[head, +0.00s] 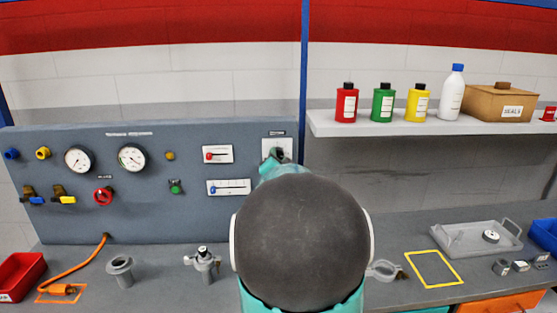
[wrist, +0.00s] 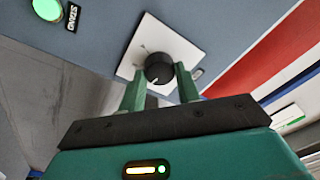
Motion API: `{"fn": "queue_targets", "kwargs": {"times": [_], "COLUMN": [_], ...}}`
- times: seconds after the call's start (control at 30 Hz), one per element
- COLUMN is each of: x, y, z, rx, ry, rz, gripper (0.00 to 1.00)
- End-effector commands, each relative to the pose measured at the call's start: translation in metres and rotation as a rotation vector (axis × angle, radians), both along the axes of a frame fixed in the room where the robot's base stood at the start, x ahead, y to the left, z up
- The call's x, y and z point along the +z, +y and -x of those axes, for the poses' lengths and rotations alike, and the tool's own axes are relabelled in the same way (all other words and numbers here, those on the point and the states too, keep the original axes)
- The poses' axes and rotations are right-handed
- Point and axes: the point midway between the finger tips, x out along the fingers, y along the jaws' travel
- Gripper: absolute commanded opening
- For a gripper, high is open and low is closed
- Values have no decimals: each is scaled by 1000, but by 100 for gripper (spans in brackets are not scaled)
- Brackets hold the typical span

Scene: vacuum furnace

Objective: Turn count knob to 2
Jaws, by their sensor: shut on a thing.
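The count knob is a round black knob (wrist: 160,66) on a white plate (wrist: 132,62) in the wrist view. A short white mark on its face points toward the lower part of the picture. The plate's numerals are too small to read. My gripper (wrist: 159,74) has a green finger on each side of the knob and is shut on it. In the head view the plate (head: 287,144) is at the panel's upper right. My gripper (head: 270,161) reaches it there, and my arm hides most of the knob.
The panel holds gauges (head: 132,157), a red valve wheel (head: 103,196) and two sliders (head: 228,187) left of the plate. A shelf (head: 400,122) with bottles juts out at right. A clamp (head: 385,270) and a grey tray (head: 460,241) are on the bench. A green light (wrist: 47,9) shows in the wrist view.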

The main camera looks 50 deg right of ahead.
Motion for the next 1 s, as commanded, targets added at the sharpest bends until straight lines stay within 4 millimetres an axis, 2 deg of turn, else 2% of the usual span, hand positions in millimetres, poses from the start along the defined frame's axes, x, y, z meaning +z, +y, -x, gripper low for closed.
{"fn": "queue_targets", "kwargs": {"times": [0.23,0.27,0.33,0.37,0.73,0.87,1.0], "x": [1,1,1,1,1,-1,-3], "y": [0,0,0,0,4,17,39], "z": [0,0,0,0,4,15,33], "rx": [1,1,1,1,0,1,0], "ry": [-1,-1,-1,-1,0,-1,-3], "rz": [2,2,2,2,2,2,2], "gripper": [10,39,52,55,55,55,55]}}
